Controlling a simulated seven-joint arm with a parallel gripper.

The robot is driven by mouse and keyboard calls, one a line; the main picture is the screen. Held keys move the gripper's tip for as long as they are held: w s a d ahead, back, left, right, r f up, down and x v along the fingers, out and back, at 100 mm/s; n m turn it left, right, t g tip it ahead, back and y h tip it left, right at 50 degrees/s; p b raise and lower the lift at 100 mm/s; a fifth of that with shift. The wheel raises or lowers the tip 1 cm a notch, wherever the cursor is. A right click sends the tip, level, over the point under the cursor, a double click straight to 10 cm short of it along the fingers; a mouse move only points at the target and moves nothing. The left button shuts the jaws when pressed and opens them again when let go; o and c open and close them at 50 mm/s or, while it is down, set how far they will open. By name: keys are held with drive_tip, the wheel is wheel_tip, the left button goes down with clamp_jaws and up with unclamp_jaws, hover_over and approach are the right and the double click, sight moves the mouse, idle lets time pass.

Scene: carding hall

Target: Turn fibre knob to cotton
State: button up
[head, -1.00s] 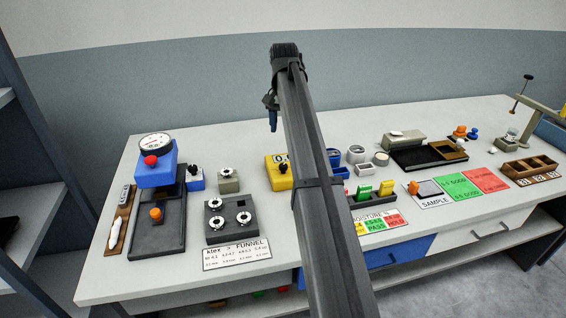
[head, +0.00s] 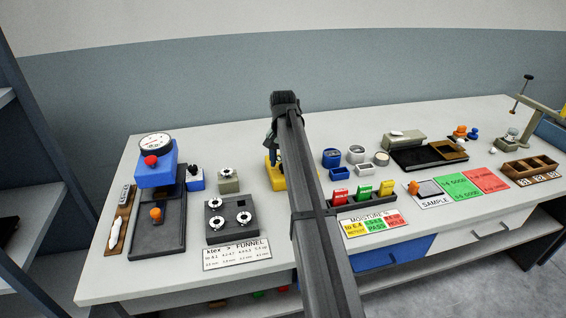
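A yellow instrument (head: 277,184) sits on the bench near the middle, mostly hidden behind my arm and gripper. Its display and any knob on it are covered now. My gripper (head: 271,156) points down over this instrument; its fingers are small and dark, and I cannot tell if they are open or touching it. No label reading fibre or cotton is legible. Other knobs stand to the left: a black one on a blue box (head: 196,182) and a round one on a grey-green box (head: 229,184).
A dark panel (head: 222,232) with three round dials and a blue press with a gauge (head: 156,165) stand left. Right of my arm are blue and white cups, a rack of coloured cards (head: 363,196), a black tray (head: 404,160) and a wooden compartment box (head: 529,169).

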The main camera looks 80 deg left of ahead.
drive_tip(key=shift+f, duration=0.35)
clamp_jaws()
idle(0.4)
